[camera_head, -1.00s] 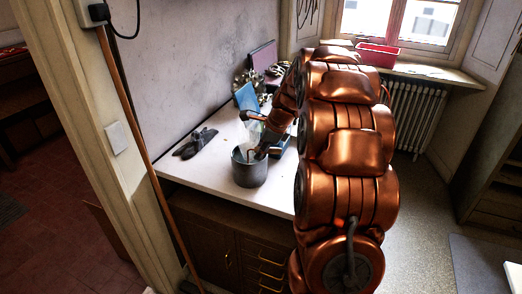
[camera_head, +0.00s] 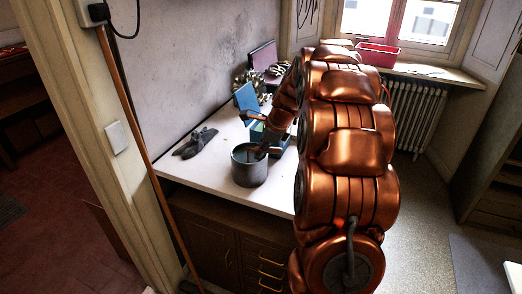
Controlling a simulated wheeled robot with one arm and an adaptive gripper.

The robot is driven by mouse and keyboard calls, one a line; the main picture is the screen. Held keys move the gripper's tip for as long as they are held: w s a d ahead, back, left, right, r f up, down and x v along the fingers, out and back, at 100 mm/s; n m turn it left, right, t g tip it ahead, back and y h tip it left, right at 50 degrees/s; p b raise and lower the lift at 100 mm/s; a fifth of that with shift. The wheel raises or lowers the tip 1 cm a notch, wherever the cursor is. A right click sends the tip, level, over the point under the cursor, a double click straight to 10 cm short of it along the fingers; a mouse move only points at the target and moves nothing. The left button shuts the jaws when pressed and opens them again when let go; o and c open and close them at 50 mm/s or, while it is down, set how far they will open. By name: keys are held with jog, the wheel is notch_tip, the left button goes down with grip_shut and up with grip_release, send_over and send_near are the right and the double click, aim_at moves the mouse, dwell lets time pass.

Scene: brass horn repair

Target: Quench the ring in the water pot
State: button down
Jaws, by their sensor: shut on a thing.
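The water pot (camera_head: 249,170) is a dark grey metal pot standing upright on the white worktop near its front edge. My gripper (camera_head: 261,152) is at the pot's mouth, pointing down over its right side, with its tips at or just inside the rim. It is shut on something. The ring cannot be made out; the pot wall and the gripper's small size in the view hide it.
A dark glove (camera_head: 195,142) lies left of the pot on the worktop (camera_head: 205,175). A blue panel (camera_head: 246,97) and a heap of metal parts (camera_head: 244,82) are behind. A red bin (camera_head: 377,54) sits on the windowsill. My copper arm blocks the worktop's right side.

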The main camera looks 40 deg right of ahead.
jog(key=shift+r, duration=0.1)
dwell(0.4)
jog(key=shift+r+p, duration=2)
jog(key=shift+r, duration=0.95)
notch_tip(320, 180, up, 5)
jog(key=p, duration=0.3)
